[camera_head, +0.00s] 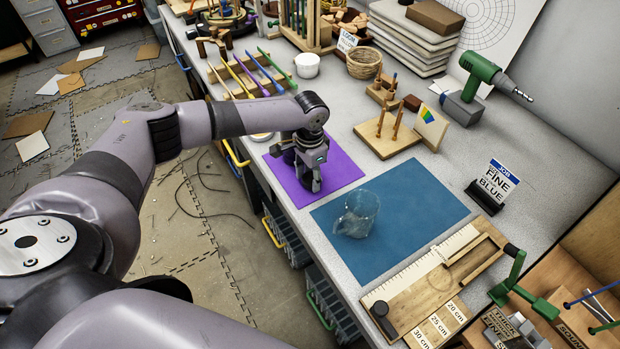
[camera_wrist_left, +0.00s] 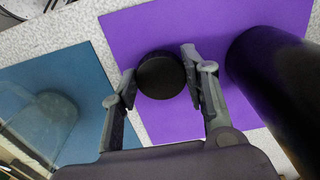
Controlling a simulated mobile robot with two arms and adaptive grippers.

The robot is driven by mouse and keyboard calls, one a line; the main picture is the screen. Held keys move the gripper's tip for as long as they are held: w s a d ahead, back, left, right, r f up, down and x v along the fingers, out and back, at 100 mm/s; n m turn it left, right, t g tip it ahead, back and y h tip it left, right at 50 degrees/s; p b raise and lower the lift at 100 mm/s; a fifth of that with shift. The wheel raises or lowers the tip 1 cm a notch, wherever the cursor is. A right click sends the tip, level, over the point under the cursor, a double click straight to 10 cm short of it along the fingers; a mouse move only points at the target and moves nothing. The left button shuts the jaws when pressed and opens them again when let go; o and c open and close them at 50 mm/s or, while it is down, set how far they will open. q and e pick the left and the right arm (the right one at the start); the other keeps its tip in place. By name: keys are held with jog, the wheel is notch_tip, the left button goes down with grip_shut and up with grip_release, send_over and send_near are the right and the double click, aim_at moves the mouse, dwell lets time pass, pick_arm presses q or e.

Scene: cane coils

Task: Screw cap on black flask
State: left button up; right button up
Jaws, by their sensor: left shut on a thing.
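My left gripper (camera_head: 315,187) points down over the purple mat (camera_head: 345,170). In the left wrist view the gripper (camera_wrist_left: 161,80) is shut on a round black cap (camera_wrist_left: 161,76), with one finger on either side of it. I cannot tell whether the cap touches the purple mat (camera_wrist_left: 215,20) or is just above it. A large dark cylinder, apparently the black flask (camera_wrist_left: 278,85), is close by on the right in the left wrist view, apart from the cap. In the head view, my arm and gripper mostly hide the flask and cap. My right gripper is not in view.
A clear glass jug (camera_head: 358,213) stands on the blue mat (camera_head: 415,205), beside the purple mat. A wooden peg stand (camera_head: 387,143), a white cup (camera_head: 307,66) and a rack of coloured rods (camera_head: 250,78) are behind. A wooden ruler board (camera_head: 420,296) lies at front right.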

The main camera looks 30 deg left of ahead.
aim_at(310, 179)
pick_arm(q)
notch_tip(310, 179, up, 19)
jog(key=b, duration=0.2)
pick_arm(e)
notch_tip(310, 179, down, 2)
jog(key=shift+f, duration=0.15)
pick_arm(q)
jog(key=s+d+f+n, duration=0.1)
jog(key=s+d+n, duration=0.2)
jog(key=s, duration=0.5)
jog(key=s+d+f+n, duration=0.2)
jog(key=s+d, duration=0.3)
jog(key=s, duration=0.4)
jog(key=shift+s+n, duration=0.25)
jog(key=shift+n, duration=0.25)
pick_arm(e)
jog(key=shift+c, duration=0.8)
